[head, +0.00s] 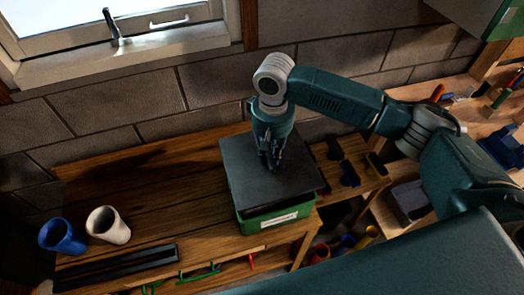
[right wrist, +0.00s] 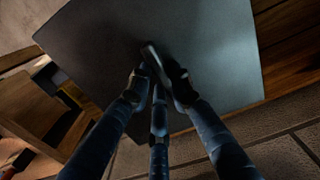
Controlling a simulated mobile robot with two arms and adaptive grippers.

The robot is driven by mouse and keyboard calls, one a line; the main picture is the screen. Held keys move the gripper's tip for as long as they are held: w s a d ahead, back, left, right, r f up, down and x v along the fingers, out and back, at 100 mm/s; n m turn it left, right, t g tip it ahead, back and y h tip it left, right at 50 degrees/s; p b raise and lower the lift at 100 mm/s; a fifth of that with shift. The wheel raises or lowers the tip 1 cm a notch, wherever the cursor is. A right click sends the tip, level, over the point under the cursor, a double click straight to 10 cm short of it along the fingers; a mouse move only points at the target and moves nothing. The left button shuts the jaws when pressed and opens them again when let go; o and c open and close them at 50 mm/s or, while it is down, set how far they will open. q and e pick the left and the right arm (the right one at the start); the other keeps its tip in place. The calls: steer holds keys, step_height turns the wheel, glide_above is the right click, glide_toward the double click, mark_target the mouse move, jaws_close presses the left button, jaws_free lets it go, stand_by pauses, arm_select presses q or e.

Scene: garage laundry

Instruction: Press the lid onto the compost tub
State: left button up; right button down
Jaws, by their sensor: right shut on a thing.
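The compost tub (head: 250,227) is green with a white label on its front, and stands on the wooden bench in the head view. The dark grey square lid (head: 245,162) lies over its top and hides the opening. A dark band shows between the lid's front edge and the green wall; I cannot tell whether the lid is seated. My right gripper (head: 271,164) points down at the middle of the lid, shut on it. In the right wrist view, the fingers (right wrist: 156,72) close around a dark raised part on the lid (right wrist: 215,50). My left gripper is not in view.
A black tray-like strip (head: 115,268) lies along the front edge. A dark-slotted wooden holder (head: 347,168) is right of the tub.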

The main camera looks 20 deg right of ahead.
steer(key=shift+w+f+b, duration=0.1)
steer(key=shift+f+b, duration=0.2)
steer(key=shift+f, duration=0.05)
steer(key=shift+f+b, duration=0.3)
steer(key=shift+f, duration=0.05)
steer(key=shift+f+b, duration=0.6)
steer(key=shift+f, duration=0.15)
steer(key=f+b, duration=0.2)
steer(key=shift+b, duration=0.35)
steer(key=shift+f, duration=0.6)
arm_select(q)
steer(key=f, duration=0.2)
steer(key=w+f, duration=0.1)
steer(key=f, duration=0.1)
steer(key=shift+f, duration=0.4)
arm_select(e)
steer(key=shift+f, duration=0.15)
arm_select(q)
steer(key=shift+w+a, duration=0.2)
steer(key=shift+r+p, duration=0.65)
steer(key=shift+p, duration=0.15)
